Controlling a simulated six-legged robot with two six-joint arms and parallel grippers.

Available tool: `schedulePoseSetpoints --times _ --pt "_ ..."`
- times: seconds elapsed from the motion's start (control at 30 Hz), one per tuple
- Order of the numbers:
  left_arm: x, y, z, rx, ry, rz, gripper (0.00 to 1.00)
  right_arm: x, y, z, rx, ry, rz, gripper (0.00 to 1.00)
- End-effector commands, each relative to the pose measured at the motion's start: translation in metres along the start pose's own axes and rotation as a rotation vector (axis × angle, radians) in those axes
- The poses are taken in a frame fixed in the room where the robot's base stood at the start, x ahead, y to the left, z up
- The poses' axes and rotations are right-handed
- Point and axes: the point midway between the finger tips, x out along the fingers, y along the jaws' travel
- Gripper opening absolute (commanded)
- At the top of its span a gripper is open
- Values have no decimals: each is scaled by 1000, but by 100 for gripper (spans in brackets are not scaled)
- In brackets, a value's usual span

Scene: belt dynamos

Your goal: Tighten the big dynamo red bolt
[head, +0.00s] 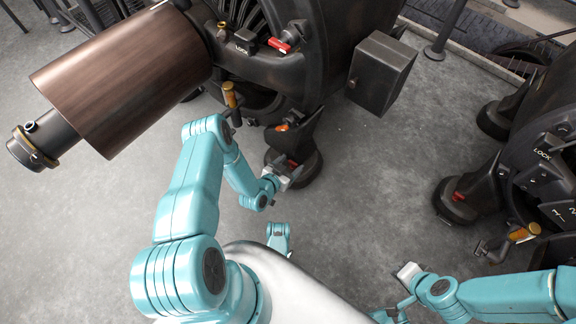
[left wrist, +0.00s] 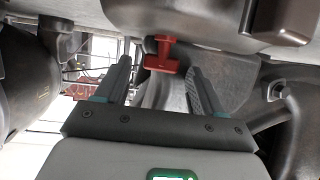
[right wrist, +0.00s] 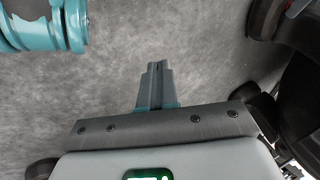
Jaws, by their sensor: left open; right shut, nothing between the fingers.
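The big dynamo (head: 270,75) stands at the top of the head view. A red T-shaped bolt (left wrist: 162,56) shows in the left wrist view, between and slightly beyond my left fingertips. In the head view, a small red part (head: 292,163) shows at the dynamo's foot beside my left gripper (head: 287,176). My left gripper is open, its fingers apart on either side of the bolt without visible contact. My right gripper (right wrist: 157,68) is shut and empty over bare floor; its hand (head: 408,273) is low right in the head view.
A brown cylinder (head: 125,75) juts left from the dynamo. A red lever (head: 280,45) sits by a LOCK label. An orange-handled crank (head: 230,95) is near my left forearm. A grey box (head: 381,72) hangs right.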

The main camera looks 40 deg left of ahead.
Motion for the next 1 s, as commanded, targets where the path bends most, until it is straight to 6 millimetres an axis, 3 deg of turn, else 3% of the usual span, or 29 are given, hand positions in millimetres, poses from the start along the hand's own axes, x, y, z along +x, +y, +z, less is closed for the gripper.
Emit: schedulePoseSetpoints --times 0.17,0.5,0.7,1.0 --pt "-17 -1 -2 -3 -3 -2 68 -11 -4 3 4 -16 1 0" --pt "-106 -1 -4 -6 -5 -4 68 -54 -18 25 25 -114 4 0" --pt "-145 -1 -2 -4 -3 -3 68 -70 -22 35 34 -155 6 0" --pt "-164 0 0 0 0 0 68 -73 -24 37 32 -164 5 0"
